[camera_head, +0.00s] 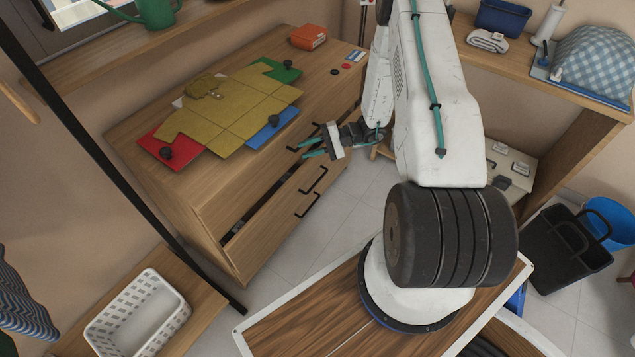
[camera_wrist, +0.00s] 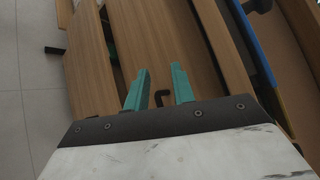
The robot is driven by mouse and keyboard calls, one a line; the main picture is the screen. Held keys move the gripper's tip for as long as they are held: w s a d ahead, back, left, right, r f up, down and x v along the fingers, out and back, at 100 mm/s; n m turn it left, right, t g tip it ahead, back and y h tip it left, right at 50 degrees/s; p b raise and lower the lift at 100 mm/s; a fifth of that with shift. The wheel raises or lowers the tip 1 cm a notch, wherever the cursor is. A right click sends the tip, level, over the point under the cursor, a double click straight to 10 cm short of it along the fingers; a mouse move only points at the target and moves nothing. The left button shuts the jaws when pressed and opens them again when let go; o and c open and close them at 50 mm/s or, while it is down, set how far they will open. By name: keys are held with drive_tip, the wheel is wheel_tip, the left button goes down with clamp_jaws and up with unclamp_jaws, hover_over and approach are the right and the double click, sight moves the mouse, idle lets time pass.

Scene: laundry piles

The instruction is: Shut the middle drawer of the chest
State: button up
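The wooden chest (camera_head: 215,205) stands at the left, its drawer fronts facing right toward the floor. The middle drawer (camera_head: 285,195) appears to stand out from the chest, with a dark gap along its upper edge. Its black bar handle (camera_head: 314,180) shows. My gripper (camera_head: 305,148) hangs beside the upper part of the chest front, its two teal fingers apart with nothing between them. In the wrist view, my gripper (camera_wrist: 161,88) points at the drawer fronts, and a black handle (camera_wrist: 162,97) shows beyond and between the fingertips. Contact cannot be told.
A folded mustard garment (camera_head: 235,105) lies on coloured boards on the chest top, near an orange box (camera_head: 309,37). A white basket (camera_head: 137,315) sits at lower left. A black bin (camera_head: 560,250) stands at right. Tiled floor (camera_head: 335,215) is clear before the chest.

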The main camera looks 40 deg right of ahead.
drive_tip(key=d+f+m+t+h, duration=0.2)
drive_tip(key=f+t, duration=0.1)
drive_tip(key=f, duration=0.4)
drive_tip(key=d+f+m+t+h, duration=0.1)
drive_tip(key=d+f+t, duration=0.2)
drive_tip(key=f, duration=0.5)
drive_tip(key=m+t+h, duration=0.1)
drive_tip(key=t+h, duration=0.2)
drive_tip(key=h, duration=0.2)
approach(317, 182)
drive_tip(key=w, duration=0.3)
drive_tip(key=x, duration=0.5)
drive_tip(key=f+x, duration=0.1)
drive_tip(key=x, duration=0.1)
drive_tip(key=shift+a, duration=0.3)
drive_tip(key=shift+w, duration=0.1)
clamp_jaws()
